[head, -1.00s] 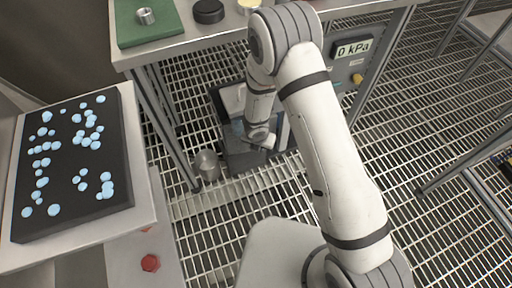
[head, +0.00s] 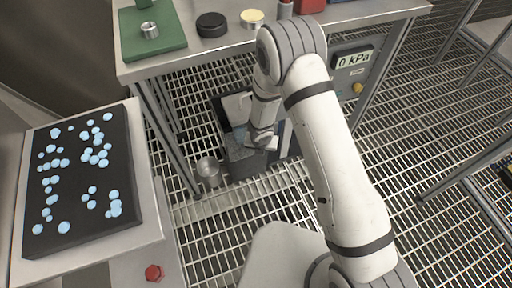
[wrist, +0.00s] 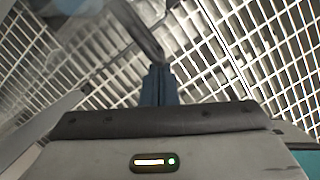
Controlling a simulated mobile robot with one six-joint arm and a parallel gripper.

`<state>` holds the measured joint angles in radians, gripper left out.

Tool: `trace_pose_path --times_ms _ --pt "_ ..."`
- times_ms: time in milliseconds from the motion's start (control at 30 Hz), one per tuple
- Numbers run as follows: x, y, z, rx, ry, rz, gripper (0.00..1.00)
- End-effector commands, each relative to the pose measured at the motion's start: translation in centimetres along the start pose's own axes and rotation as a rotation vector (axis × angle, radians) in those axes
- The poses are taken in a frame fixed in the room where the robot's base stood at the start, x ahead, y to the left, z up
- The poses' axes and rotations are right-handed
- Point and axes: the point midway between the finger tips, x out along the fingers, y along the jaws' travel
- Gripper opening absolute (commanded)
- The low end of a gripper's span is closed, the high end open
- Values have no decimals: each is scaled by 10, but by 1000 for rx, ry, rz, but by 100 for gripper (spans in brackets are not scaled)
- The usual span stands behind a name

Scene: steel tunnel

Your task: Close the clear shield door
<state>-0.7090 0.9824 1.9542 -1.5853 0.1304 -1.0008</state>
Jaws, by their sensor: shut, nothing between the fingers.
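My gripper (wrist: 157,72) shows in the wrist view as blue fingers, pressed together and empty, beyond the grey gripper body. A curved grey bar (wrist: 143,32) runs down to just beside the fingertips; I cannot tell if they touch. A hazy see-through area at upper left of that view may be the clear shield, but its outline is unclear. In the head view my arm reaches down to a dark box (head: 243,162) with a pale panel (head: 236,107) on the floor under the bench. My wrist covers part of it, so the door's angle is hard to tell.
The steel bench (head: 190,62) stands above the box, its legs close to my arm. A metal cup (head: 208,171) stands left of the box. A black tray with pale blue discs (head: 75,208) lies at left. A 0 kPa gauge (head: 352,59) is at right.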

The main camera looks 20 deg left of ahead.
Motion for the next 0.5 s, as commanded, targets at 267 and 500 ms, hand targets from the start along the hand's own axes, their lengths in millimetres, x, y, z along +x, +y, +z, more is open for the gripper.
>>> trace_pose_path --times_ms 267,500 --pt "-23 0 2 -1 0 0 0" --pt "-65 -1 6 2 0 0 0"
